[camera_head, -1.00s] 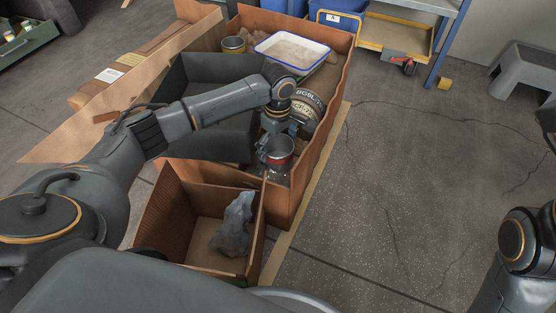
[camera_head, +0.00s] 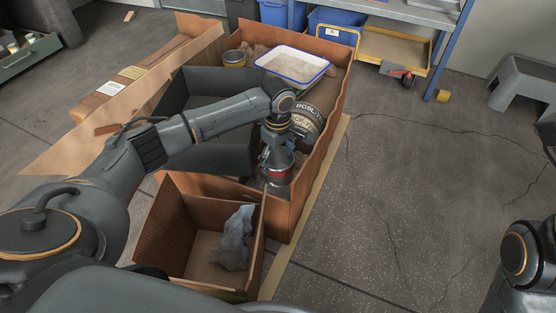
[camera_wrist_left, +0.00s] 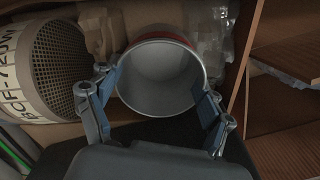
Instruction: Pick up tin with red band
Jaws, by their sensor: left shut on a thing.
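The tin with the red band (camera_head: 279,171) is a metal can at the near right end of the large brown box, in the head view. In the left wrist view I look into its open, empty grey mouth (camera_wrist_left: 160,78), with a strip of red at its outer edge. My left gripper (camera_wrist_left: 160,103) is shut on the tin, one finger on each side of its wall. In the head view the left gripper (camera_head: 268,157) reaches down at the tin and hides part of it. I cannot tell whether the tin is off the box floor. Only my right arm shows at the right edge.
A cylinder with printed letters (camera_head: 306,120) lies beside the tin, close to the gripper. A small box (camera_head: 197,240) holds a grey crumpled thing (camera_head: 235,238). Open floor lies right.

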